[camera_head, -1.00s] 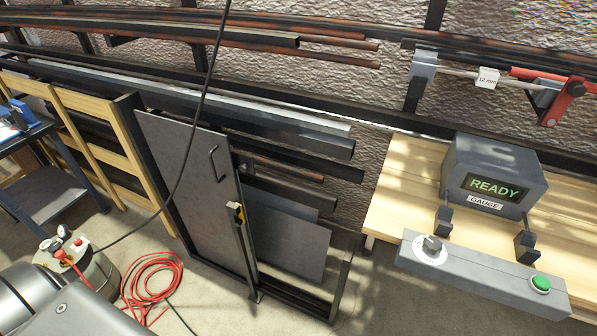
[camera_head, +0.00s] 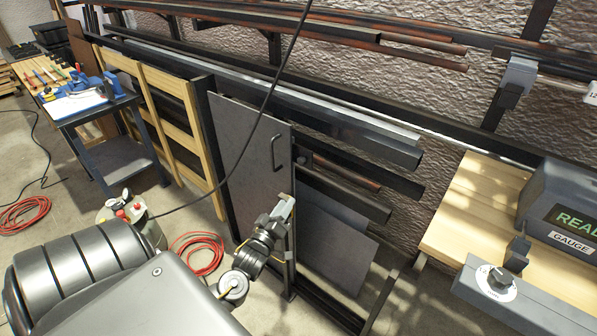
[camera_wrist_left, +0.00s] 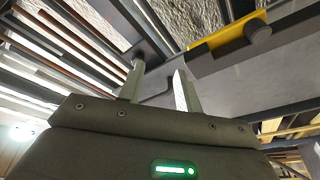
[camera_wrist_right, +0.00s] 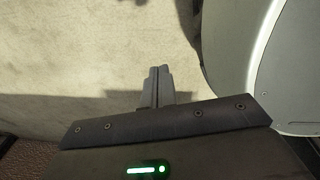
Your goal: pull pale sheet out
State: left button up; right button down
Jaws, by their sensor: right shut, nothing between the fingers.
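A grey panel with a dark loop handle (camera_head: 245,155) stands upright across the front of the sheet rack. Beyond its right edge, parts of two grey sheets show, an upper one (camera_head: 340,220) and a lower one (camera_head: 335,252); I cannot tell which is the pale one. My left gripper (camera_head: 285,205) is in front of the panel's right edge, hiding the latch there. In the left wrist view its fingers (camera_wrist_left: 160,82) are apart with nothing between them, and a yellow latch with a dark knob (camera_wrist_left: 258,32) lies beyond. My right gripper (camera_wrist_right: 158,72) is shut and empty above the floor.
Long metal bars (camera_head: 350,125) lie above the sheets and jut out rightward. A wooden bench (camera_head: 478,205) with a gauge box (camera_head: 565,205) is at right. A dark cable hangs across the panel. A red hose (camera_head: 197,250) lies on the floor.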

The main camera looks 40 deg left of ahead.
pick_arm(q)
jog(key=n+t, duration=0.1)
send_near(301, 163)
jog(key=p+x, duration=0.1)
jog(key=x, duration=0.7)
jog(key=shift+w+a+f, duration=0.1)
jog(key=shift+w, duration=0.1)
grip_shut()
